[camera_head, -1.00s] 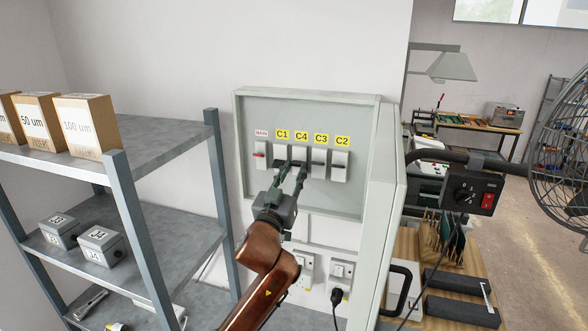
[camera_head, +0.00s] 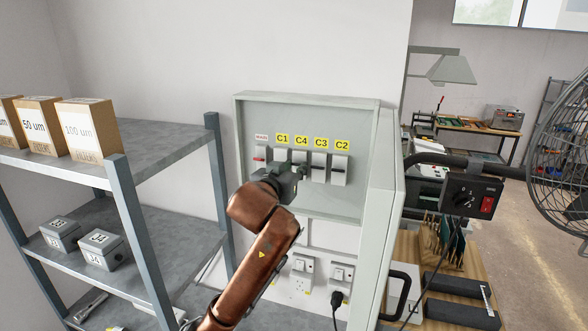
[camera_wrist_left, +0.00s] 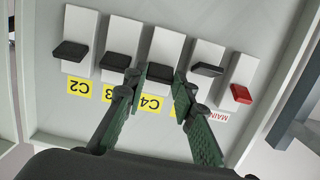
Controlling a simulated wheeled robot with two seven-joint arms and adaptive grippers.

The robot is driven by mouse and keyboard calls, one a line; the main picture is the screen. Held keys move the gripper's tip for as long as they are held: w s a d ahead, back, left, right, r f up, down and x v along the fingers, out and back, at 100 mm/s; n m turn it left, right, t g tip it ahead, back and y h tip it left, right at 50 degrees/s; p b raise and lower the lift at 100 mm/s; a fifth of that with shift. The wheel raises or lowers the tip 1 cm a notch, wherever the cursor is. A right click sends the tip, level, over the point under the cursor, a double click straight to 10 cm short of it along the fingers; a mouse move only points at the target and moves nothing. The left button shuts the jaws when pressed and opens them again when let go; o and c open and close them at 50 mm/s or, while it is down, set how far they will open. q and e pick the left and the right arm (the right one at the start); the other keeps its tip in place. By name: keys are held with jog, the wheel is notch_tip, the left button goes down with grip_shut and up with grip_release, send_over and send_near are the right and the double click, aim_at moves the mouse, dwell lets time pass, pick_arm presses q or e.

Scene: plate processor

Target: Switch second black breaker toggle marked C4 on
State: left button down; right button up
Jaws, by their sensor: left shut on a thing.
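The C4 breaker (camera_head: 301,155) is a white switch in the grey wall panel, under a yellow C4 label (camera_head: 301,141). In the head view my left gripper (camera_head: 299,170) covers its lower part. In the left wrist view, where the panel is upside down, the black C4 toggle (camera_wrist_left: 160,72) sits between the fingertips of my left gripper (camera_wrist_left: 159,76), which are shut on it. The C3 toggle (camera_wrist_left: 116,60) is just beside one finger. The C1 toggle (camera_wrist_left: 207,69) is beside the other and sits farther from its label than C4's. My right gripper is not in view.
The C2 breaker (camera_head: 340,168) is right of C3, and the red MAIN toggle (camera_wrist_left: 241,93) is at the other end. The open panel door (camera_head: 381,215) stands at the right. A metal shelf (camera_head: 130,150) is close on the left. Sockets (camera_head: 302,275) are below.

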pick_arm(q)
jog(key=shift+r, duration=0.15)
jog(key=c, duration=2)
grip_release()
jog(key=shift+o, duration=0.6)
jog(key=shift+d, duration=0.1)
jog(key=v, duration=1.2)
jog(key=shift+w+f, duration=0.1)
jog(key=shift+f, duration=0.1)
